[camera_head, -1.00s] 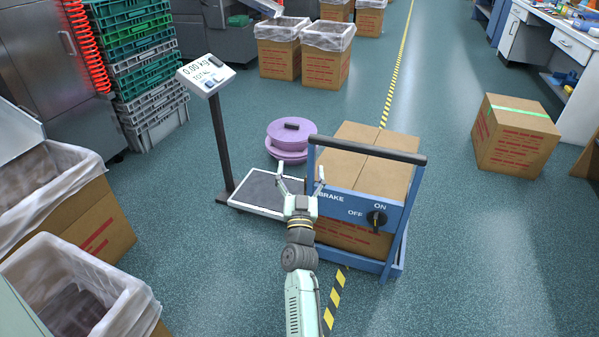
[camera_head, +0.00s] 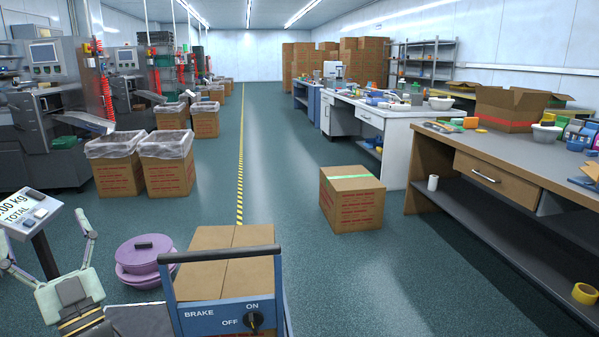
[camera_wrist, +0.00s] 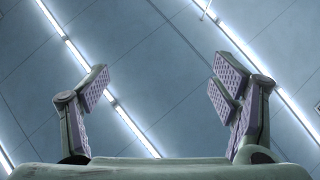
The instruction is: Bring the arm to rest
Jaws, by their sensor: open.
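My gripper (camera_head: 48,244) is at the lower left of the head view, raised upright in front of the scale. Its two fingers are spread wide with nothing between them. In the wrist view my gripper (camera_wrist: 160,88) is also open and empty, and it points up at the ceiling (camera_wrist: 150,40) with its light strips. The rest of my arm is mostly below the head view's edge.
A blue cart (camera_head: 212,316) with cartons and a brake knob stands close, right of my gripper. The scale display (camera_head: 28,212) is behind it. Purple round tubs (camera_head: 142,262) lie between. A taped carton (camera_head: 352,200) and a workbench (camera_head: 505,185) stand right. The aisle floor (camera_head: 285,150) is clear.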

